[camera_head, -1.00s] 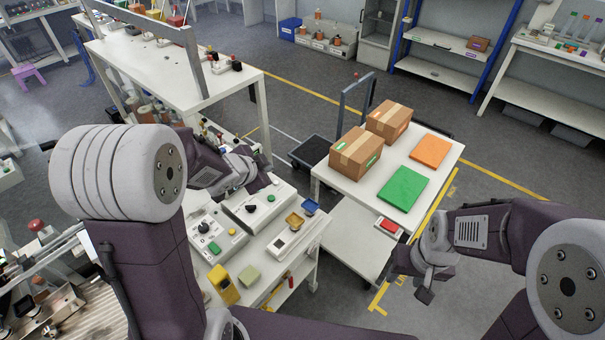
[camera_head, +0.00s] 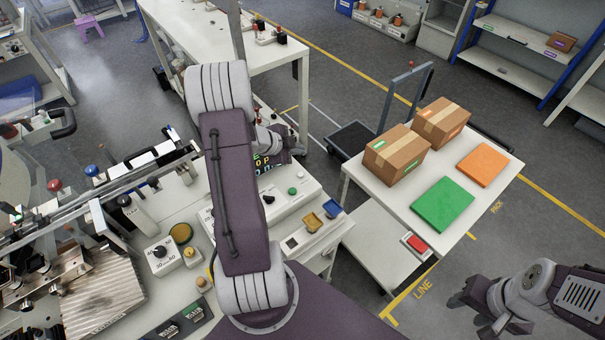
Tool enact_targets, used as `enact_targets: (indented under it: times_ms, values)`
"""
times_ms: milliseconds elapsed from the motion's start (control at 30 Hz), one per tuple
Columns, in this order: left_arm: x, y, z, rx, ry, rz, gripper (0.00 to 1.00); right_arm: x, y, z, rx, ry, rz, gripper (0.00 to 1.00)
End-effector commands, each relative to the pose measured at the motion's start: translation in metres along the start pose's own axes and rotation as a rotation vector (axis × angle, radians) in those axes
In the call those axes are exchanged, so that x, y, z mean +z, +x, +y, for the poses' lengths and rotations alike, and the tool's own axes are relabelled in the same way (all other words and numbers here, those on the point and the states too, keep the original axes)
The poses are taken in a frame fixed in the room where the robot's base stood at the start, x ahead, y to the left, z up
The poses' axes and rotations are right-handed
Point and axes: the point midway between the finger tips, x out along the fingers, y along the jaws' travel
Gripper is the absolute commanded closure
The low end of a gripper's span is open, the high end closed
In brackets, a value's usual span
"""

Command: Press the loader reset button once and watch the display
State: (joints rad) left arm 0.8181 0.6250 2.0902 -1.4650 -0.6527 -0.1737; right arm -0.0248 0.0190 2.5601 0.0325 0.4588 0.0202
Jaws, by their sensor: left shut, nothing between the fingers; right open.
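A dark display (camera_head: 264,162) with coloured characters shows partly behind my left arm; I cannot read it whole. My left gripper (camera_head: 291,148) is shut and empty, beside this display and above the bench, largely hidden by its wrist. I cannot tell which control is the loader reset button. A grey control box with a green button (camera_head: 292,190) and a black knob sits on the bench. A box with a red button (camera_head: 417,243) sits on the cart's front corner. My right gripper (camera_head: 481,316) is open and empty at the lower right, apart from the cart.
The white cart (camera_head: 385,205) carries two cartons (camera_head: 397,155), a green panel (camera_head: 442,204) and an orange panel (camera_head: 482,165). On the left, a rail (camera_head: 110,185), a red knob (camera_head: 55,185) and a yellow round part (camera_head: 180,233) crowd the bench. Floor right of the cart is clear.

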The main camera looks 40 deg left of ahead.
Motion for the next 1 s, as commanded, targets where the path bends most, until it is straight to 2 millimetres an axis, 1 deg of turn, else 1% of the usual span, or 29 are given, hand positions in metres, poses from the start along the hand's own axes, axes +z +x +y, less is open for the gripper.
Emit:
enact_targets:
  times_ms: [167, 267, 467, 767, 900, 1000]
  values:
    - [0.001, 0.001, 0.001, 0.0, 0.0, 0.0, 1.0, 0.0, 0.002, 0.0, 0.0, 0.0, 0.0, 0.54]
    - [0.003, 0.005, 0.004, 0.0, 0.001, 0.0, 1.0, 0.001, 0.008, 0.0, 0.0, 0.0, 0.0, 0.54]
    - [0.014, 0.02, 0.015, 0.0, 0.002, 0.0, 1.0, 0.003, 0.031, 0.001, 0.0, 0.0, 0.0, 0.54]
    - [0.035, 0.049, 0.035, 0.0, 0.001, 0.0, 1.0, 0.008, 0.077, 0.002, 0.0, 0.0, 0.0, 0.54]
    - [0.042, 0.059, 0.043, 0.0, 0.0, 0.0, 1.0, 0.009, 0.087, 0.002, 0.0, 0.0, 0.0, 0.54]
    - [0.045, 0.062, 0.045, 0.0, 0.001, 0.0, 1.0, 0.009, 0.09, 0.002, 0.0, 0.0, 0.0, 0.54]
